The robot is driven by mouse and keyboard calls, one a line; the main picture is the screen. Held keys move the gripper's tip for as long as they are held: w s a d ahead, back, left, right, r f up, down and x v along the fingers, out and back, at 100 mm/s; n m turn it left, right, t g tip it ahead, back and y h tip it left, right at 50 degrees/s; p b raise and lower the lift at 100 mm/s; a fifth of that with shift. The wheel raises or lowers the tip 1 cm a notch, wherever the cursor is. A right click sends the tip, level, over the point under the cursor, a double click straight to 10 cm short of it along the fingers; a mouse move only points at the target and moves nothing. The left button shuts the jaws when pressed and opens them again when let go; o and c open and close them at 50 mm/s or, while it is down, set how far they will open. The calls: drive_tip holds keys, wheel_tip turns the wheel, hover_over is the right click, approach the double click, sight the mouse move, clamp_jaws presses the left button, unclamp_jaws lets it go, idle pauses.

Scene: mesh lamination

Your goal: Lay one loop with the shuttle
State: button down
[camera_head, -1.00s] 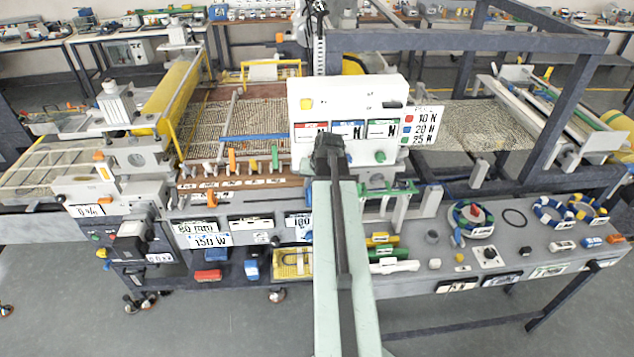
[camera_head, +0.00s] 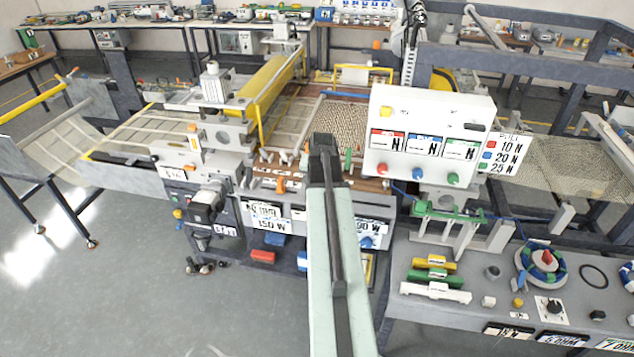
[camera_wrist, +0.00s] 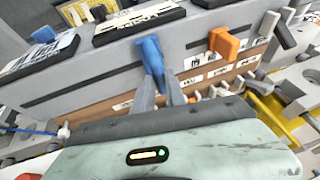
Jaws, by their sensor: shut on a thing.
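My gripper (camera_wrist: 161,92) is shut on a small blue piece (camera_wrist: 149,50) in the wrist view, with the piece standing out beyond the fingertips. I cannot tell whether this is the shuttle. In the head view my arm hides the jaws and the piece. The woven mesh (camera_head: 352,117) lies on the machine bed beyond my arm. A thin blue cord (camera_wrist: 30,130) shows at the left of the wrist view.
An orange lever (camera_wrist: 222,42) stands close to my gripper. A white control box (camera_head: 430,135) rises right of my arm. Yellow (camera_head: 436,264), green and white long pieces lie on the right bench beside a blue-green coil (camera_head: 526,268). Open floor lies at left.

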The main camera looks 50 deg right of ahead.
drive_tip(key=shift+w+a, duration=0.25)
drive_tip(key=shift+w, duration=0.1)
drive_tip(key=c, duration=1.7)
unclamp_jaws()
drive_tip(key=o, duration=0.3)
drive_tip(key=shift+w+a, duration=0.1)
drive_tip(key=shift+o, duration=0.2)
drive_tip(key=shift+s+d, duration=0.25)
drive_tip(key=shift+a+r+p, duration=0.15)
drive_tip(key=shift+r+p, duration=0.2)
drive_tip(key=p+v, duration=0.6)
drive_tip(key=v, duration=0.1)
drive_tip(key=shift+s, duration=0.15)
